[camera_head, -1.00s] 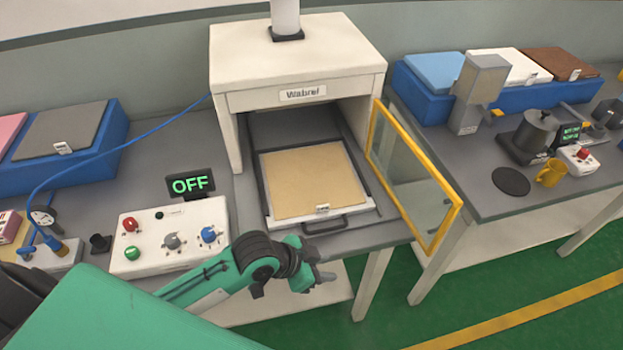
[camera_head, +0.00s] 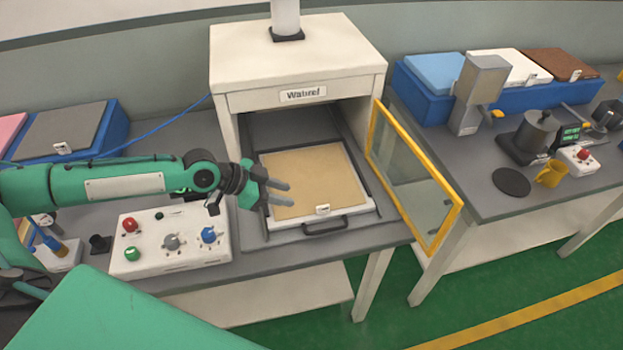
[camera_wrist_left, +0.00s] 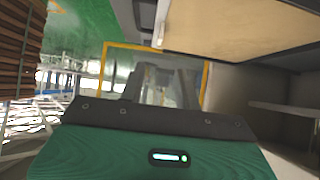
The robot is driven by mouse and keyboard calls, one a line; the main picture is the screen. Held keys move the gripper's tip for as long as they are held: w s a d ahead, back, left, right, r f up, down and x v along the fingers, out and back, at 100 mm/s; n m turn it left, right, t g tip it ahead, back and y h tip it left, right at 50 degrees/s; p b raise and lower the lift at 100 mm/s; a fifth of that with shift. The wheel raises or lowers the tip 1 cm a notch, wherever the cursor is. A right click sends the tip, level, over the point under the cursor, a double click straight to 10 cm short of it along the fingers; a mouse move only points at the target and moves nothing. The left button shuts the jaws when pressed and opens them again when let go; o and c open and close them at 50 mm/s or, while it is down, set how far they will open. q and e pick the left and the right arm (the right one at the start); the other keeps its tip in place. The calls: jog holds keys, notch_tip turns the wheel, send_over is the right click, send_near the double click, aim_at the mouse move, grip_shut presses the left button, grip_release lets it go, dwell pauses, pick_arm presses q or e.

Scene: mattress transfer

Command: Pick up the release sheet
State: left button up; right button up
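A flat tan sheet (camera_head: 322,180), which looks like the release sheet, lies in the dark-framed drawer tray (camera_head: 364,213) of the white machine. Part of its left edge is hidden by my gripper. A tan panel edge also shows at the top of the left wrist view (camera_wrist_left: 235,22). My left gripper (camera_head: 288,193) reaches in from the left, over the tray's left edge, with its two fingers apart and nothing between them. I cannot tell its exact height above the sheet. My right gripper is not in view.
The machine's yellow-framed glass door (camera_head: 415,180) stands open to the right of the tray. A white control box (camera_head: 170,240) with knobs is at left. The tray's handle (camera_head: 325,228) faces front. A right-hand table (camera_head: 500,205) holds a pot and a yellow mug.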

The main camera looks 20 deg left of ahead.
aim_at(323, 206)
pick_arm(q)
jog(key=p+x, duration=0.2)
jog(key=x, duration=0.5)
jog(key=shift+w+d+f, duration=0.15)
jog(key=shift+d+f, duration=0.05)
jog(key=shift+d, duration=0.1)
jog(key=shift+p+x, duration=1.4)
jog(key=shift+x, duration=0.95)
jog(key=shift+d+f, duration=0.15)
jog(key=shift+f, duration=0.3)
grip_shut()
